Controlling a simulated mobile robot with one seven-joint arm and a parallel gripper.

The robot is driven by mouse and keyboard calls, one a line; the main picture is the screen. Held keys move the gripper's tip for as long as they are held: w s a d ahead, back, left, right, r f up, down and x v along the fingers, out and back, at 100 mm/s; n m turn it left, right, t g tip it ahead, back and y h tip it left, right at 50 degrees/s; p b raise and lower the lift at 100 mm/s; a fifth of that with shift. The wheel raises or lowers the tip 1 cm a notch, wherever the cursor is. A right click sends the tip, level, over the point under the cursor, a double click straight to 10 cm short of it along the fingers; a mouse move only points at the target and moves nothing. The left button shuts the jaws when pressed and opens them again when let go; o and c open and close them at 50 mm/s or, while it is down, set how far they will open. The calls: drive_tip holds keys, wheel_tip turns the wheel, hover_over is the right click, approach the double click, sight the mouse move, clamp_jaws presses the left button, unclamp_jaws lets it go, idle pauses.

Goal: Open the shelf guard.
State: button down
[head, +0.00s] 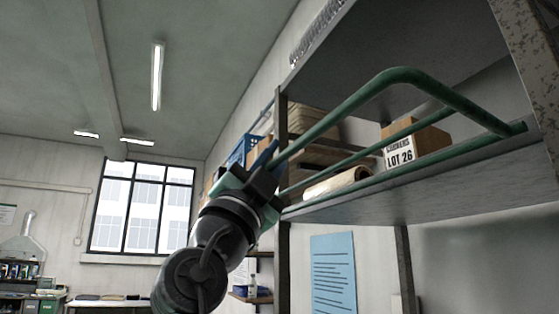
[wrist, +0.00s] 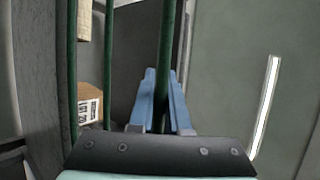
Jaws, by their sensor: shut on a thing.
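The shelf guard (head: 338,112) is a green tubular frame at the shelf in the head view. Its top bar runs to a rounded bend at the upper right, then slopes down to the shelf's right end. My gripper (head: 265,156) is at the left part of the top bar. In the wrist view, the green bar (wrist: 168,45) passes between the blue fingers of my gripper (wrist: 162,100), which are shut on it. My arm hides the left end of the guard in the head view.
The metal shelf (head: 440,190) holds a box labelled LOT 26 (head: 428,143), a rolled item (head: 336,184) and stacked brown items (head: 315,122). A rusty post (head: 283,250) stands right of my arm. A blue sheet (head: 333,274) hangs below the shelf. Free room lies left.

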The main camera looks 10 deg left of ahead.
drive_tip(key=shift+s+a+r, duration=0.15)
drive_tip(key=shift+s+a, duration=0.1)
drive_tip(key=shift+a, duration=0.15)
drive_tip(key=c, duration=1.2)
unclamp_jaws()
drive_tip(key=o, duration=0.3)
drive_tip(key=shift+s+a, duration=0.15)
drive_tip(key=shift+a, duration=0.05)
drive_tip(key=shift+d, duration=0.15)
drive_tip(key=shift+f, duration=0.5)
drive_tip(key=b+v, duration=0.5)
drive_tip(key=v, duration=0.7)
drive_tip(key=shift+s, duration=0.1)
